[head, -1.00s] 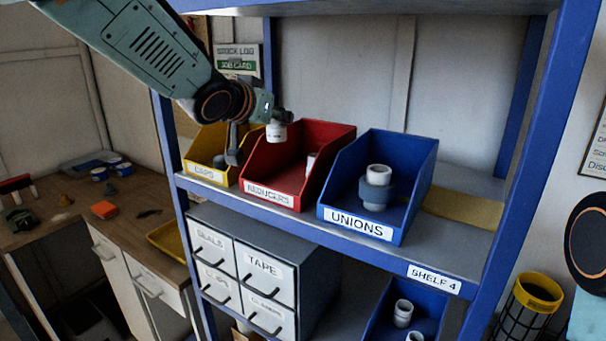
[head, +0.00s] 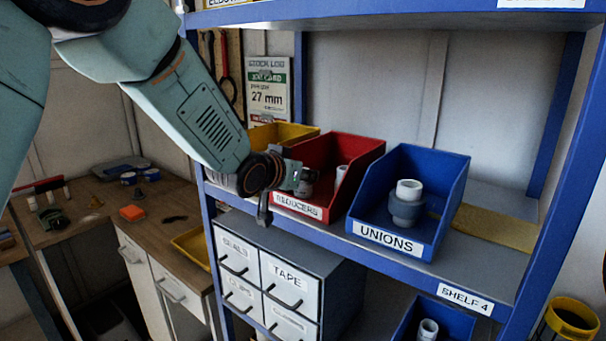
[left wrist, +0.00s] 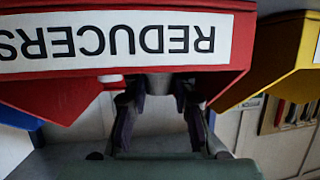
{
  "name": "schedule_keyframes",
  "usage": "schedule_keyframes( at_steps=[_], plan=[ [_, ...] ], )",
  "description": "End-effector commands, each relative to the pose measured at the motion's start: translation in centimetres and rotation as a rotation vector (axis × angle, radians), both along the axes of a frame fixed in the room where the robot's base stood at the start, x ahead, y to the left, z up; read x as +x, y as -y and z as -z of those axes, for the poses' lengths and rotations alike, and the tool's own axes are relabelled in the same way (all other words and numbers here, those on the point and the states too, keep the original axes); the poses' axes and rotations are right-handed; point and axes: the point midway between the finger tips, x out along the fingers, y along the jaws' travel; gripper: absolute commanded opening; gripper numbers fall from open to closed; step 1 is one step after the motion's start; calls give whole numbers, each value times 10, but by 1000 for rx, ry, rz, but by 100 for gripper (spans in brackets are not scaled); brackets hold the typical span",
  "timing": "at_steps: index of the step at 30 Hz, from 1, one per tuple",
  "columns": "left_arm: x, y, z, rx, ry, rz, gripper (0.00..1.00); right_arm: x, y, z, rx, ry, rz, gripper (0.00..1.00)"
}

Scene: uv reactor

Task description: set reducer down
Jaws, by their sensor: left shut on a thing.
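My left gripper (head: 302,178) is at the front left of the red bin (head: 350,158) labelled REDUCERS, shut on a reducer (head: 304,187). Only a small pale part of this reducer shows beside the gripper. In the left wrist view the picture is upside down, and both fingers (left wrist: 158,88) reach past the bin's front lip (left wrist: 120,75). A grey piece of the held reducer (left wrist: 158,82) shows between the fingertips, its far part hidden behind the lip. I cannot tell if it touches the bin floor. Another white reducer (head: 341,174) stands farther right in the bin. My right gripper is not in view.
The blue UNIONS bin (head: 436,175) with a union (head: 407,203) stands close on the right. A yellow bin (head: 284,134) stands on the left, partly behind my arm. The shelf edge (head: 400,262) runs below, above a drawer cabinet (head: 286,272). A workbench (head: 150,210) is at the left.

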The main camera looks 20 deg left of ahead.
Motion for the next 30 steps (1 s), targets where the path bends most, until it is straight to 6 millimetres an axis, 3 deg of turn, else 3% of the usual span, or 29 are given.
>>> schedule_keyframes(
  at_steps=[5, 6, 9, 20, 30],
  plan=[
    [0, 0, 5, 1, -1, 0, 4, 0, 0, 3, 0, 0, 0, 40],
    [0, 0, 4, 1, -1, 0, 29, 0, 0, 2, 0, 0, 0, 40],
    [0, 0, 4, 1, -1, 0, 35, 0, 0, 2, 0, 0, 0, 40],
    [-1, 0, -2, 0, 0, 0, 35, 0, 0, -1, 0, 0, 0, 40],
    [-48, -9, -19, -2, 3, -1, 35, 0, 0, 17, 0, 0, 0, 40]
  ],
)
